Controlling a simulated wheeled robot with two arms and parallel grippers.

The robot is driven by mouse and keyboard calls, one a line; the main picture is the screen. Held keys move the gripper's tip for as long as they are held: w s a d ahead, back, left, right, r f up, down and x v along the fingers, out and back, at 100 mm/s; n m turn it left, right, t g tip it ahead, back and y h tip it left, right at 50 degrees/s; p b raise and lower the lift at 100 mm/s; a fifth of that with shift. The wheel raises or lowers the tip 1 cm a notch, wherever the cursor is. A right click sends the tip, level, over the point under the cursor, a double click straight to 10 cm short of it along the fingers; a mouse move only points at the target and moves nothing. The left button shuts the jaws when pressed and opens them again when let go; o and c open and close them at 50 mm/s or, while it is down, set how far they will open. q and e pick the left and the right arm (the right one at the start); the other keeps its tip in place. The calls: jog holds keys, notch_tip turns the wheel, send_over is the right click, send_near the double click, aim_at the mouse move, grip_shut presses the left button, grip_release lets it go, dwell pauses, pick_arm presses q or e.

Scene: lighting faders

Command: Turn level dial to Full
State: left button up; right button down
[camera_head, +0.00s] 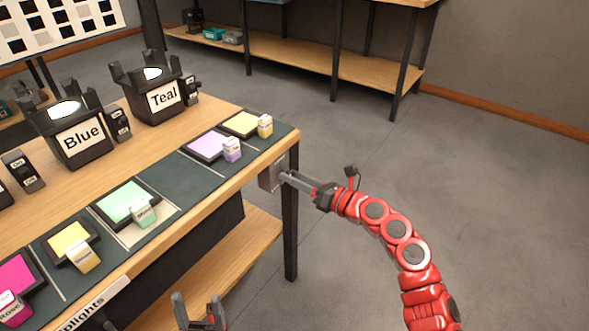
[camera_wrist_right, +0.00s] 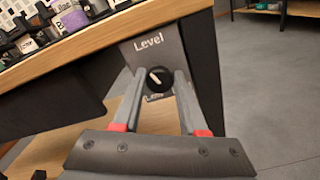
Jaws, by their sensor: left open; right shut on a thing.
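The level dial (camera_wrist_right: 158,79) is a round black knob with a pale pointer mark. It sits on a grey panel (camera_wrist_right: 166,50) labelled "Level" at the table's end, and the panel also shows in the head view (camera_head: 270,176). The pointer tilts toward the upper left in the right wrist view. A small label below the knob is partly hidden. My right gripper (camera_wrist_right: 157,84) is shut on the dial, with one finger on each side; it also shows in the head view (camera_head: 284,176). My left gripper (camera_head: 200,312) is open and empty at the bottom edge of the head view.
The wooden table (camera_head: 215,113) bears lamps labelled Blue (camera_head: 82,138) and Teal (camera_head: 163,97), and a row of coloured pads with small labelled blocks. A black table leg (camera_head: 291,225) stands beside the panel. The floor to the right is clear.

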jog(key=m+p, duration=0.7)
jog(key=p, duration=0.1)
jog(key=m+p, duration=0.7)
jog(key=p, duration=0.1)
jog(key=shift+w+d+r+m, duration=0.15)
jog(key=shift+m, duration=0.15)
jog(key=m+p, duration=0.2)
jog(key=shift+m, duration=0.4)
jog(key=m+p, duration=0.1)
jog(key=m, duration=0.3)
jog(key=m+p, duration=0.2)
jog(key=m, duration=0.3)
jog(key=f+m+p, duration=0.1)
jog(key=m, duration=0.3)
jog(key=shift+s+m, duration=0.25)
jog(key=shift+m, duration=0.05)
jog(key=shift+c, duration=2.4)
grip_release()
